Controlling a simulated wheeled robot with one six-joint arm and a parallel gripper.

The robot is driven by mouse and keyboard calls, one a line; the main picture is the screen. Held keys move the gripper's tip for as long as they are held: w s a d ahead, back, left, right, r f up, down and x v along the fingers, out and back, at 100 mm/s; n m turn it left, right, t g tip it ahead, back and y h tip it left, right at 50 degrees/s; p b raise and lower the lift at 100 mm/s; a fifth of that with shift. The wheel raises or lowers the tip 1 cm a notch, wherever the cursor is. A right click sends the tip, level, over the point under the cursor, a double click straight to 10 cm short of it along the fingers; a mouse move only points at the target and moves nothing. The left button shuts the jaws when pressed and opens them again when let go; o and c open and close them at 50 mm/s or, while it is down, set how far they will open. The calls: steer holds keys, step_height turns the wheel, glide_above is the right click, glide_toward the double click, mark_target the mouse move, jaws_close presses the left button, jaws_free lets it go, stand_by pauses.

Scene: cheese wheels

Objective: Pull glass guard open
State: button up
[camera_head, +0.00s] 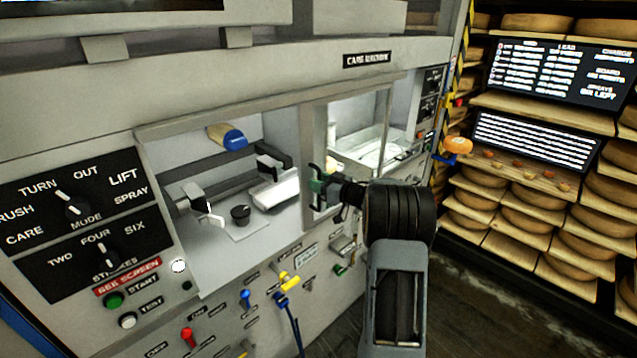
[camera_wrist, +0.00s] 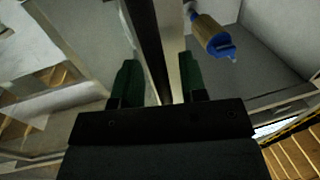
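The glass guard (camera_head: 363,118) is a clear framed pane over the right part of the machine's opening. Its near upright edge shows in the wrist view as a dark vertical bar (camera_wrist: 150,40) with a pale strip beside it. My gripper (camera_head: 322,184) is at this upright, at the middle of the opening. In the wrist view the green fingers of my gripper (camera_wrist: 158,80) stand apart, one on each side of the bar. A small gap shows at the left finger; contact at the right finger is unclear.
The left bay holds a blue-ended roller (camera_head: 228,137), metal clamps and a black knob (camera_head: 240,212). A control panel (camera_head: 75,210) is at left. Coloured levers (camera_head: 287,282) stick out below the opening. Shelves of cheese wheels (camera_head: 590,250) and dark screens stand at right.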

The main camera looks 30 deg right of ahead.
steer(key=b+v, duration=0.3)
steer(key=v, duration=1.1)
steer(key=shift+b, duration=0.3)
steer(key=shift+w, duration=0.1)
steer(key=s+d+f+m+g+h, duration=0.3)
steer(key=d+f+m+g+h, duration=0.35)
steer(key=h, duration=0.75)
steer(key=s+a+g+y, duration=0.1)
steer(key=s+a, duration=0.4)
steer(key=a, duration=0.5)
steer(key=s+a+r+g+y, duration=0.1)
steer(key=s+a+g+y, duration=0.1)
steer(key=s+a, duration=0.4)
steer(key=s+a+r+n+g+y, duration=0.1)
steer(key=s+a, duration=0.5)
steer(key=a, duration=1)
steer(key=shift+a+g+y, duration=0.2)
steer(key=shift+g+y, duration=0.25)
steer(key=shift+y, duration=0.45)
